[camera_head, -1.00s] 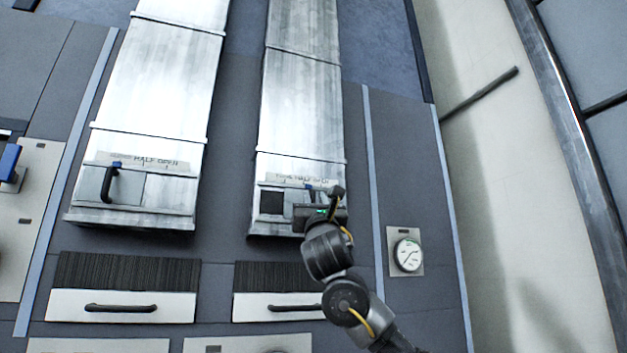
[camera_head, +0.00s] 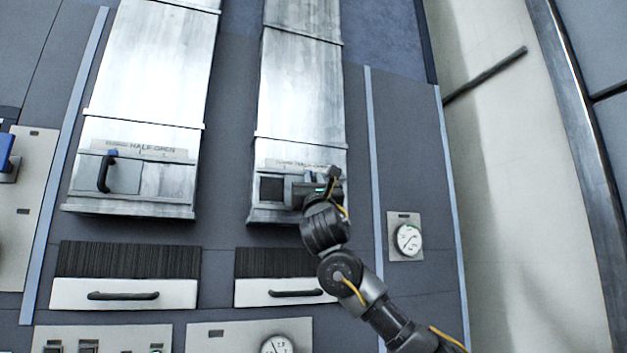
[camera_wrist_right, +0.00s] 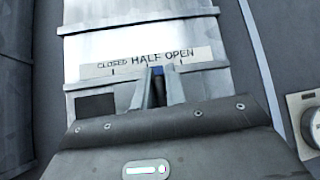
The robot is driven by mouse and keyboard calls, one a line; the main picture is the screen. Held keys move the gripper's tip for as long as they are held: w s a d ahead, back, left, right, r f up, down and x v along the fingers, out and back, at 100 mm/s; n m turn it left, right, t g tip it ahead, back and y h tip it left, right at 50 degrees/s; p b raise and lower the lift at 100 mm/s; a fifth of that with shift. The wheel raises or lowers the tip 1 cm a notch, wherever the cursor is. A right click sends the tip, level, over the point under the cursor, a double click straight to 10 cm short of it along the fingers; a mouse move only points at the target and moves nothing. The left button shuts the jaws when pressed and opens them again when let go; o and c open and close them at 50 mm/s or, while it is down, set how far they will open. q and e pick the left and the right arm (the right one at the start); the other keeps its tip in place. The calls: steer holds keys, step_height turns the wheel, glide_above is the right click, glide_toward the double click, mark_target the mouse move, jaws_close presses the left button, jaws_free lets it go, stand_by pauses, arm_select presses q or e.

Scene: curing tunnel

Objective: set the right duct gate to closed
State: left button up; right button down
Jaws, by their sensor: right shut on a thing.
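The right duct gate (camera_head: 297,189) is a grey sliding plate at the lower end of the right metal duct. A dark opening (camera_head: 272,189) shows to its left, also in the right wrist view (camera_wrist_right: 96,104). Its label (camera_wrist_right: 150,60) reads CLOSED, HALF, OPEN from left to right. My right gripper (camera_head: 312,188) is shut on the gate's handle (camera_wrist_right: 158,74), whose blue top shows between the fingers. The handle stands under the label between the HALF and OPEN words; the fingers hide most of it. My left gripper is not in view.
The left duct has a similar gate (camera_head: 127,176), its handle (camera_head: 106,170) at the left end under its label. Below are two drawers with black handles (camera_head: 122,296). A pale wall stands at far right.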

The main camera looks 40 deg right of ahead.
mark_target(286, 176)
steer(key=shift+w+a+f+b, duration=0.1)
steer(key=shift+a+f+b, duration=0.05)
steer(key=shift+a+b, duration=0.2)
steer(key=a+b, duration=0.1)
steer(key=a, duration=0.1)
steer(key=w+a+b, duration=0.2)
steer(key=a, duration=0.1)
steer(key=shift+a, duration=0.45)
steer(key=shift+d, duration=0.3)
steer(key=c, duration=1.7)
jaws_free()
steer(key=shift+a, duration=0.25)
steer(key=shift+d, duration=0.15)
